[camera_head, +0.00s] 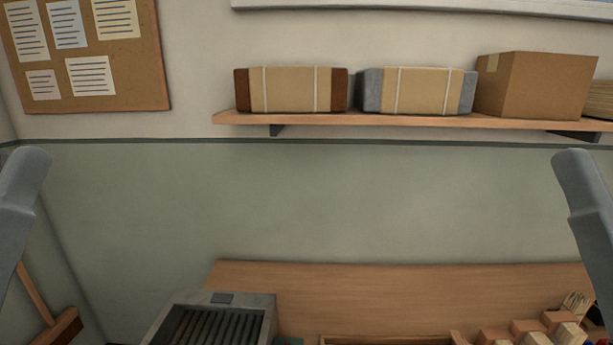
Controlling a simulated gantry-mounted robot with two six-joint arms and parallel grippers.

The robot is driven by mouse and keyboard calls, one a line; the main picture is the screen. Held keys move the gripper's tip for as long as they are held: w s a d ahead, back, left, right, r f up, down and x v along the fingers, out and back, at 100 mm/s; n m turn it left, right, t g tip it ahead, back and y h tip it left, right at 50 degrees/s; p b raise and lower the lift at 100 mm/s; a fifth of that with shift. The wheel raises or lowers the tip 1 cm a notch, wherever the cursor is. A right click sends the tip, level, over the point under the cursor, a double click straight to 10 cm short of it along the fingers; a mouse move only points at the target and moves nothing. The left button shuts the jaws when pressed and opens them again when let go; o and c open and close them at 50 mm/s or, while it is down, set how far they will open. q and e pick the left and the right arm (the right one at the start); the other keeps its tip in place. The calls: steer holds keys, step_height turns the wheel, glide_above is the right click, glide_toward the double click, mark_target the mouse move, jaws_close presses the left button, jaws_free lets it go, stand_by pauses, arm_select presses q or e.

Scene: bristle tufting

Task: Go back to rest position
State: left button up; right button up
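Grey links of my two arms show at the picture's sides, the left one at the left edge and the right one at the right edge. Both of my grippers are out of view, so their state and anything they hold are hidden. The wooden workbench (400,285) shows along the bottom of the head view, only its back part in the picture.
A grey slatted machine (262,308) stands at the bench's left. Wooden blocks (527,328) and an open wooden tray's edge (385,340) are at the bottom right. A shelf (400,120) holds wrapped bundles and a cardboard box (535,85). A broom (65,325) leans at the lower left.

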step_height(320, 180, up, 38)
steer(key=p, duration=3.7)
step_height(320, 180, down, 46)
steer(key=b, duration=4.6)
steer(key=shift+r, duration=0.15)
